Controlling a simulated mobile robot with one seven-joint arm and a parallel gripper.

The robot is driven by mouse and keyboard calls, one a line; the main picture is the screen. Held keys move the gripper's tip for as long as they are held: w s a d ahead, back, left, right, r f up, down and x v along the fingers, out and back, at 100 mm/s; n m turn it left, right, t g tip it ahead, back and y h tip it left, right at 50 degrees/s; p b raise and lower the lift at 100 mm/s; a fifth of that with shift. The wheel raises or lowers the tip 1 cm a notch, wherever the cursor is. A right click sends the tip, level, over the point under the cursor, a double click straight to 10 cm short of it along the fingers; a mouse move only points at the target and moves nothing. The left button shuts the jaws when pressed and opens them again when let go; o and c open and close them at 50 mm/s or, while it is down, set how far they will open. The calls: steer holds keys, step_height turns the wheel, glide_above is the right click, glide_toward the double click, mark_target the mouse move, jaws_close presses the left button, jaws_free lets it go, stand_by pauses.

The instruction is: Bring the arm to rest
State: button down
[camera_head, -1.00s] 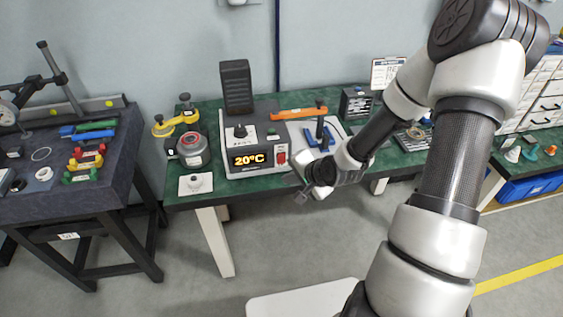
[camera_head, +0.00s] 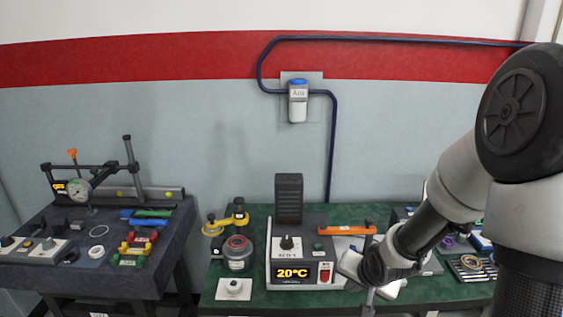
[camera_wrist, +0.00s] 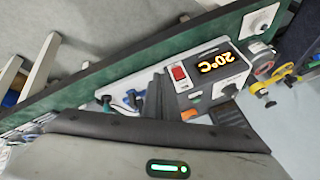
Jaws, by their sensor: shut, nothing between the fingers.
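My arm reaches in from the right in the head view, bent at the elbow. My gripper (camera_head: 368,300) points down by the front of the green-topped bench (camera_head: 255,298), just right of the heater unit with the 20°C display (camera_head: 292,273). It is small and partly cut off by the picture's lower edge. In the wrist view my gripper's dark fingers (camera_wrist: 152,96) are together with nothing between them. The heater unit (camera_wrist: 212,75) lies beyond them there, tilted in the picture. I see no contact between gripper and bench things.
An orange-handled tool (camera_head: 346,230) lies right of the heater's black upright panel (camera_head: 289,198). A red-topped pot (camera_head: 238,252) and a yellow clamp (camera_head: 215,228) stand left. A dark table (camera_head: 60,280) with gauges is further left.

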steer(key=s+r+n+h+p, duration=0.15)
steer(key=s+r, duration=0.25)
steer(key=r, duration=0.6)
steer(key=s+r+n+h+p, duration=0.1)
steer(key=s+r+n, duration=0.25)
steer(key=r, duration=0.55)
steer(key=s+a+r+y, duration=0.1)
steer(key=s+a+r, duration=0.1)
steer(key=s+r, duration=0.2)
steer(key=s+a+r+n+p, duration=0.1)
steer(key=s+r, duration=0.3)
steer(key=s, duration=0.5)
steer(key=shift+a+g+y, duration=0.35)
steer(key=shift+a+g, duration=0.05)
steer(key=shift+a, duration=0.35)
steer(key=shift+d, duration=0.15)
